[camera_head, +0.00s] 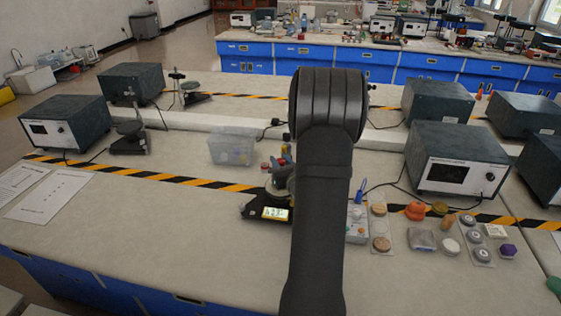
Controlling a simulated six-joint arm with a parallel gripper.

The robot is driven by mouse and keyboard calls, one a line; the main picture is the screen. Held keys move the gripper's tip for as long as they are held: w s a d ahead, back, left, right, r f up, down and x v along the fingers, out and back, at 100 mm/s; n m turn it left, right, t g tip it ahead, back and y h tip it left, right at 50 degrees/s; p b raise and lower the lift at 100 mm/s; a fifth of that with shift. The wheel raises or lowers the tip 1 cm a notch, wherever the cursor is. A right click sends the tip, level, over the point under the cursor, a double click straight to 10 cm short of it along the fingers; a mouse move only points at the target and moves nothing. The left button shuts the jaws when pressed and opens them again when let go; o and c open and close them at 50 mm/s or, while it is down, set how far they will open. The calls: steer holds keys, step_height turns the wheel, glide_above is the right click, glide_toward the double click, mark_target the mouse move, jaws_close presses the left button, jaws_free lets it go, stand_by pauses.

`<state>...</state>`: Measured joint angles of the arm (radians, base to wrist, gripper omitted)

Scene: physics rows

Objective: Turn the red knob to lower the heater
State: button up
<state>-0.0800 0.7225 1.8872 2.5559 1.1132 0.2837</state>
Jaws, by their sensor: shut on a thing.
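A small instrument with a lit display (275,213) stands on the bench left of my arm. Behind it, small parts with red (265,165) on them show close to my arm's left edge. They are too small and too covered to tell whether one is the red knob, and I cannot make out a heater for certain. My dark arm rises through the middle of the view and covers what lies behind it. My gripper is hidden behind the arm, so its fingers and what they touch do not show.
A clear plastic bin (232,147) stands left of the arm. A white control box (357,222) is close on its right. Several small pots and discs lie further right, before a large grey-green unit (455,160). The bench's front left is clear except for paper sheets (48,192).

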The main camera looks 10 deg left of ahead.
steer(key=shift+m+t+h, duration=0.4)
steer(key=shift+m+h, duration=0.2)
steer(key=shift+h, duration=0.2)
steer(key=shift+m+t+h, duration=0.3)
steer(key=shift+h, duration=0.1)
steer(key=o, duration=1)
steer(key=shift+c, duration=0.2)
steer(key=v, duration=1.7)
steer(key=shift+d, duration=0.2)
steer(key=shift+s, duration=0.1)
